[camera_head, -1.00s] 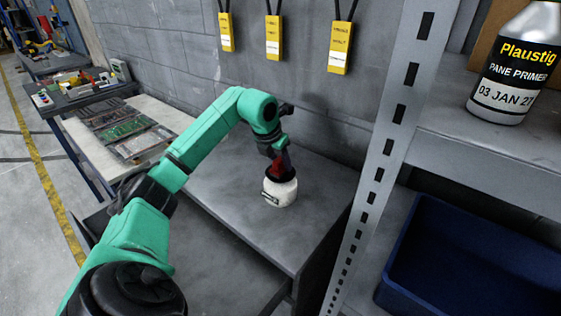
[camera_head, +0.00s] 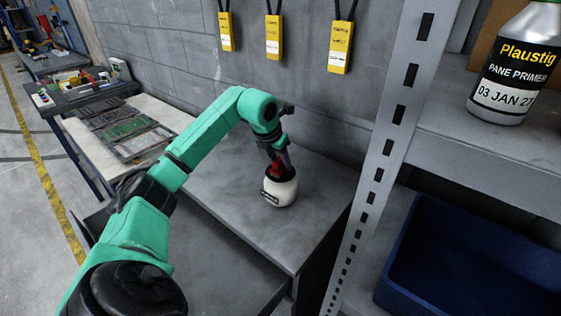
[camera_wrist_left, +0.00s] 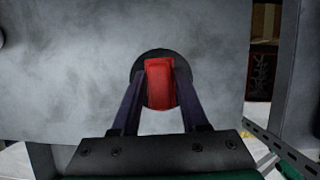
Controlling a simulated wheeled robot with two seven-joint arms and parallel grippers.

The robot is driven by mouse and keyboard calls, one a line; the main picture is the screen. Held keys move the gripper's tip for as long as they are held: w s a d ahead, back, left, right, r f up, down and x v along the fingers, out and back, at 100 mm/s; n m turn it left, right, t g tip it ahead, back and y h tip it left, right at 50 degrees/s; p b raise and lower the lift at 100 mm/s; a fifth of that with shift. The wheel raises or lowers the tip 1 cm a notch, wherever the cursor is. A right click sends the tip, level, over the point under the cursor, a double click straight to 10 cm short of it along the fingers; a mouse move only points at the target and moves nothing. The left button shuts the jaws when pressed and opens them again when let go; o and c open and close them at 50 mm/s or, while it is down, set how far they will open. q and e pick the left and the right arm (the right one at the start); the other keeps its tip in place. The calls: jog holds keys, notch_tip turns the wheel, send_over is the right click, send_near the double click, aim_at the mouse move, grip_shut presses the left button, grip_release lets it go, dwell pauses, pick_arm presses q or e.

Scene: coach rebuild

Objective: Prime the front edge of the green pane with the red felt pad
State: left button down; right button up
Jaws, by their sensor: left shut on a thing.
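My left gripper (camera_head: 280,170) is shut on the red felt pad (camera_head: 275,168), just at the mouth of a white pot (camera_head: 284,192). The pot stands on a grey worktop (camera_head: 225,190). In the left wrist view the red pad (camera_wrist_left: 160,83) sits between the two fingers, in front of the pot's dark round opening (camera_wrist_left: 138,72). I cannot tell how deep the pad is in the pot. A bottle labelled pane primer (camera_head: 512,70) stands on the shelf at the right. The green pane is not clearly in view. My right gripper is not in view.
A slotted metal upright (camera_head: 393,105) and a shelf (camera_head: 480,150) stand right of the worktop, with a blue bin (camera_head: 420,265) below. Yellow tags (camera_head: 341,48) hang on the wall behind. A bench with panels (camera_head: 130,130) is at the left.

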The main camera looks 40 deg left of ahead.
pick_arm(q)
notch_tip(320, 180, up, 7)
jog(key=p, duration=0.5)
jog(key=shift+f+p, duration=0.15)
jog(key=shift+p, duration=0.15)
jog(key=shift+f, duration=0.1)
